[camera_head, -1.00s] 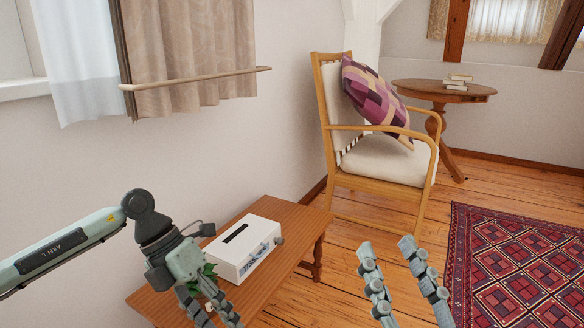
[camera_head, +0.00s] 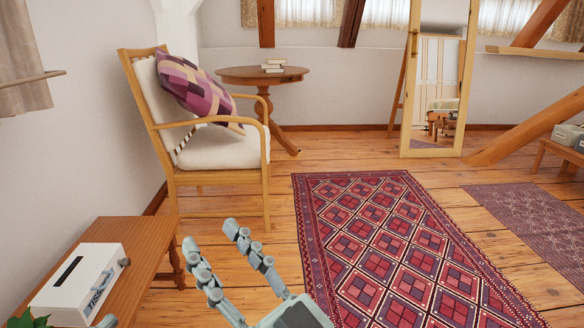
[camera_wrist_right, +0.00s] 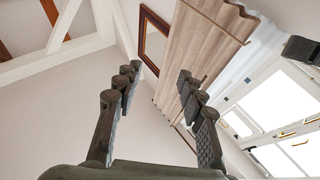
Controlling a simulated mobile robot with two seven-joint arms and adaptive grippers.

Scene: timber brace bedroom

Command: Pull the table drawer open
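A low brown wooden table (camera_head: 148,238) stands at the lower left in the head view. A round wooden table (camera_head: 236,75) stands further back beside the chair. I cannot make out a drawer front on either. My right gripper (camera_head: 211,238) is open and empty, in the air right of the low table and in front of the chair.
A white tissue box (camera_head: 72,288) and a green plant (camera_head: 27,319) are on the low table. A wooden armchair (camera_head: 225,147) with a patterned cushion stands behind it. A red rug (camera_head: 385,240) covers clear floor. A standing mirror (camera_head: 437,90) is at the back.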

